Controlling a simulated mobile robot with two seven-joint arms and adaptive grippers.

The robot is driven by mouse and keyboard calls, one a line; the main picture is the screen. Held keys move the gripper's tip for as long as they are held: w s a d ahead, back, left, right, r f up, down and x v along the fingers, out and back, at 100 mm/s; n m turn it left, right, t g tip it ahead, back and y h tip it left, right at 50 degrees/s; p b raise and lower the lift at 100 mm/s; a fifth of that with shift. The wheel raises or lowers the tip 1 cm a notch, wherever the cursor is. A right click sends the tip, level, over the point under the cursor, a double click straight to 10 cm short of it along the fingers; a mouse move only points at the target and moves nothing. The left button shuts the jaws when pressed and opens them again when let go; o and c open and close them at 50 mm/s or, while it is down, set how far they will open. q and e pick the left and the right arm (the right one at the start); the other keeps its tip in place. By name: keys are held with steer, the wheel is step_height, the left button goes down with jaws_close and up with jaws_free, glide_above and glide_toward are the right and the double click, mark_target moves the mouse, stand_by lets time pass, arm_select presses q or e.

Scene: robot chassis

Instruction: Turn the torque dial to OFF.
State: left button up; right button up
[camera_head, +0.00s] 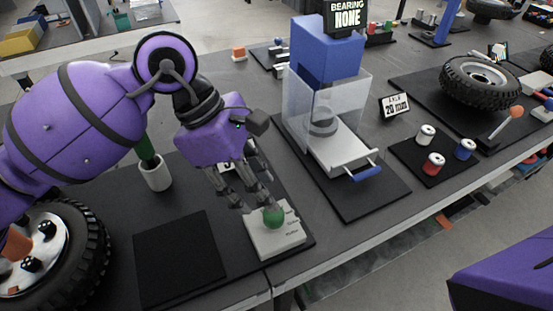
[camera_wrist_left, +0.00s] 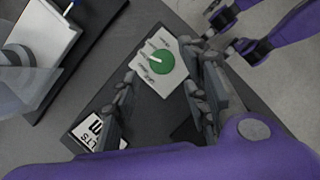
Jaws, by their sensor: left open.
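The torque dial is a green round knob (camera_head: 273,217) on a pale plate (camera_head: 272,243) with small dark labels, at the front edge of the table. In the left wrist view the knob (camera_wrist_left: 160,61) shows a pale pointer line towards the upper left of the plate; the labels are too small to read. My left gripper (camera_head: 254,202) is open above and just behind the knob, fingers pointing down. In the wrist view its fingers (camera_wrist_left: 160,92) stand apart with the knob beyond their tips, and no contact shows. A purple part of my other arm is at the lower right; its gripper is out of view.
A blue press (camera_head: 326,50) with a clear guard and a blue-handled drawer (camera_head: 345,158) stands right of the dial. A black mat (camera_head: 178,258) lies left of it. A white cup (camera_head: 155,174) holding a green-handled tool and a large tyre (camera_head: 85,262) are farther left.

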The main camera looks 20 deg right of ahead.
mark_target(274, 217)
arm_select(q)
steer(key=shift+t, duration=0.3)
steer(key=x, duration=0.7)
steer(key=shift+w+a+f, duration=0.2)
steer(key=shift+a+f, duration=0.05)
steer(key=shift+c, duration=0.5)
steer(key=shift+r, duration=0.1)
steer(key=c, duration=0.9)
